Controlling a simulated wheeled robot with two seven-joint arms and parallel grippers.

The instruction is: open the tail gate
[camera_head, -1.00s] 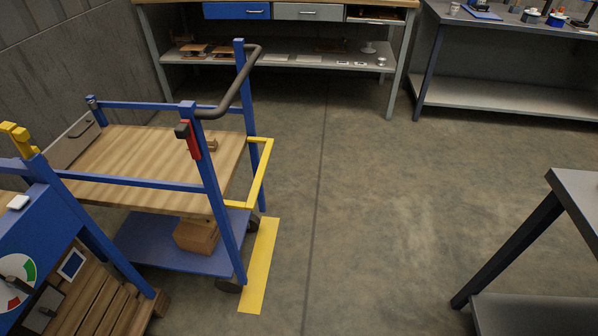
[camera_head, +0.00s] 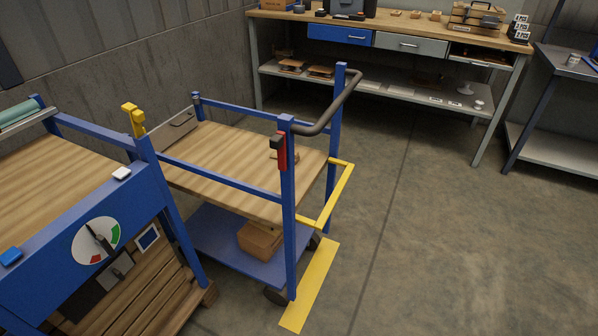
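A blue-framed cart (camera_head: 287,215) with a wooden deck (camera_head: 235,165) stands at the centre left. A grey panel (camera_head: 172,136) with a dark handle stands upright at the deck's left end; it looks like the tail gate, though I cannot be sure. A blue post and a yellow block (camera_head: 134,120) stand close in front of it and hide part of its near end. A yellow bar frame (camera_head: 340,195) sticks out at the cart's right end, below a dark push handle (camera_head: 335,115). A red latch-like part (camera_head: 281,152) sits on the near right post. Neither gripper is in view.
A blue bench (camera_head: 75,245) with a dial gauge (camera_head: 96,241) stands close at the front left. A workbench (camera_head: 400,35) with drawers stands at the back, a grey table (camera_head: 555,140) at the right. A yellow strip (camera_head: 312,285) marks the floor. Floor right of the cart is free.

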